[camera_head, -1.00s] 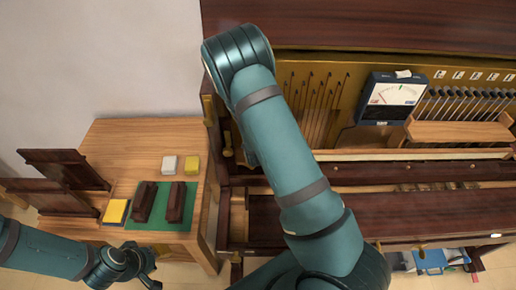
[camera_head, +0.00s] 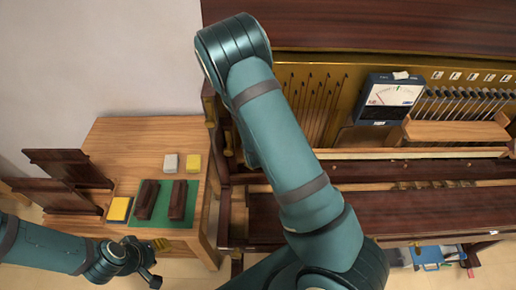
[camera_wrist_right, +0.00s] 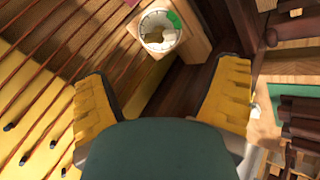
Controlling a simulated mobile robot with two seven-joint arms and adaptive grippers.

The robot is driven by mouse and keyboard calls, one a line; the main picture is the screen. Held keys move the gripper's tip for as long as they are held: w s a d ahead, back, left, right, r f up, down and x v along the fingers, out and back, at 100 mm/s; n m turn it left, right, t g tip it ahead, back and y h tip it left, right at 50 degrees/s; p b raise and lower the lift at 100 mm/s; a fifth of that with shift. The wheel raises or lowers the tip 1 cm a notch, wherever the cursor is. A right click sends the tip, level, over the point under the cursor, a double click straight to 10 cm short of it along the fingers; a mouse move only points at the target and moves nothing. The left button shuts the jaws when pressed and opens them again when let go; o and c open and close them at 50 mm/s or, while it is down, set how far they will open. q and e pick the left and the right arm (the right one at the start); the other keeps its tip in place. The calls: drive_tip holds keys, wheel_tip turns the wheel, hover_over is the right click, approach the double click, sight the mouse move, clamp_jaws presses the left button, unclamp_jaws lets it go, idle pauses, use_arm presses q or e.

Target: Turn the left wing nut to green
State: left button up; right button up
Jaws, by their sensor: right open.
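In the right wrist view, a round white dial (camera_wrist_right: 172,42) with a green patch (camera_wrist_right: 173,19) on its upper right edge sits on a wooden block. A small brass-coloured piece at its centre (camera_wrist_right: 156,36) looks like the wing nut; its exact angle is too small to tell. My right gripper (camera_wrist_right: 163,90) is open and empty, its two yellow fingers apart with the dial beyond and between them. In the head view my right arm hides the dial and the right gripper. My left gripper (camera_head: 151,276) is low at the left, its fingers unclear.
Diagonal strings or rods (camera_wrist_right: 60,60) lie left of the dial. In the head view, a meter (camera_head: 391,98) stands on the piano right of my arm. A wooden table (camera_head: 140,140) at left holds a green mat with dark blocks, plus yellow and white blocks.

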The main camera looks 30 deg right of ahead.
drive_tip(key=c, duration=0.8)
drive_tip(key=shift+o, duration=0.2)
drive_tip(key=shift+w+d+f+n+b, duration=0.2)
drive_tip(key=shift+f+n+b, duration=0.25)
drive_tip(key=shift+n, duration=2.6)
drive_tip(key=shift+w+d+f+n+b, duration=0.15)
drive_tip(key=shift+w+f+n+b, duration=0.2)
drive_tip(key=shift+n, duration=2.65)
drive_tip(key=shift+w+d+f+n+b, duration=0.15)
drive_tip(key=shift+w+f+n+b, duration=0.25)
drive_tip(key=shift+n, duration=2.65)
